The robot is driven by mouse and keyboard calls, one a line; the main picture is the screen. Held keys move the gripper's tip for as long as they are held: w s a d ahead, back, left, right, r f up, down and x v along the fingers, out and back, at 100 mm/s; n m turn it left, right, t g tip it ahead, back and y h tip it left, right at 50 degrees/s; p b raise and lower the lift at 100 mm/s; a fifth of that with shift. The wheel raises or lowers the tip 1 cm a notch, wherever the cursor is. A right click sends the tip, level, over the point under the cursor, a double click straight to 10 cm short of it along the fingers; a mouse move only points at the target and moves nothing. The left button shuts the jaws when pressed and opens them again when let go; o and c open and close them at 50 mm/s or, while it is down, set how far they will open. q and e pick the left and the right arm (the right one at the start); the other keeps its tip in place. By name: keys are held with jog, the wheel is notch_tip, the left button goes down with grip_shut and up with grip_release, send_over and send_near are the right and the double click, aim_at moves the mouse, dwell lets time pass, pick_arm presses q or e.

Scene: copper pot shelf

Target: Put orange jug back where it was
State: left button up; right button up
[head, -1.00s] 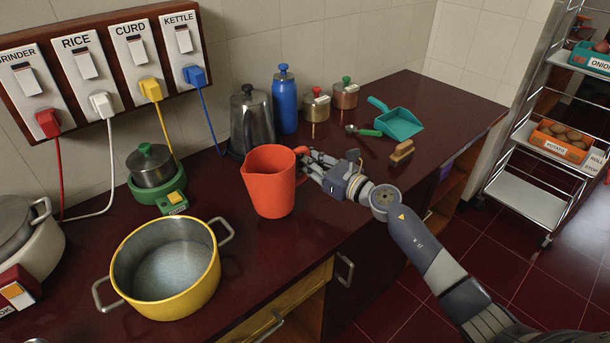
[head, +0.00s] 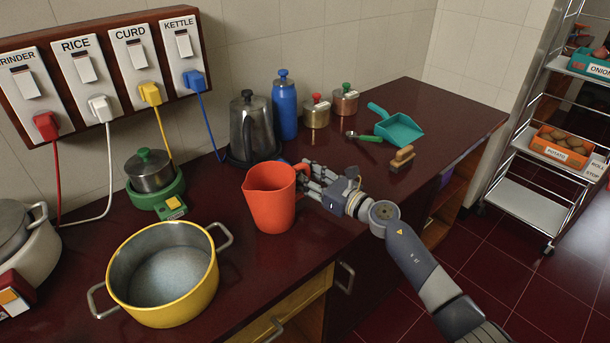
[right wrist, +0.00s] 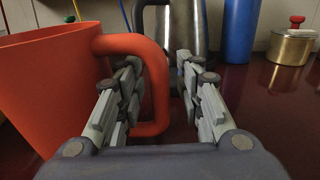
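The orange jug (head: 270,200) stands upright on the dark red counter, right of the yellow pot, with its handle to the right. My right gripper (head: 309,178) is at the handle. In the right wrist view, the fingers of my right gripper (right wrist: 165,85) are spread apart. The upright part of the jug's handle (right wrist: 158,88) is between them, closer to the left finger, with a clear gap to the right finger. Whether the left finger touches the handle is unclear. My left gripper is in neither view.
A yellow pot (head: 165,300) stands left of the jug and a steel kettle (head: 252,128) behind it. A blue bottle (head: 285,108), two small canisters, a teal dustpan (head: 400,131) and a brush (head: 402,157) stand or lie farther back right. Bare counter lies along the right front.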

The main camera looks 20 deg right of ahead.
jog(key=shift+r, duration=0.1)
jog(key=shift+r+p, duration=0.2)
jog(key=shift+p, duration=0.1)
jog(key=v, duration=0.3)
jog(key=b+v, duration=0.1)
jog(key=v, duration=0.3)
jog(key=b+v, duration=0.1)
jog(key=v, duration=0.2)
jog(key=shift+s+d+f, duration=0.1)
jog(key=shift+s+f, duration=0.15)
jog(key=shift+f, duration=0.05)
jog(key=shift+s+d+r, duration=0.15)
jog(key=shift+s+d, duration=0.2)
jog(key=shift+s, duration=0.3)
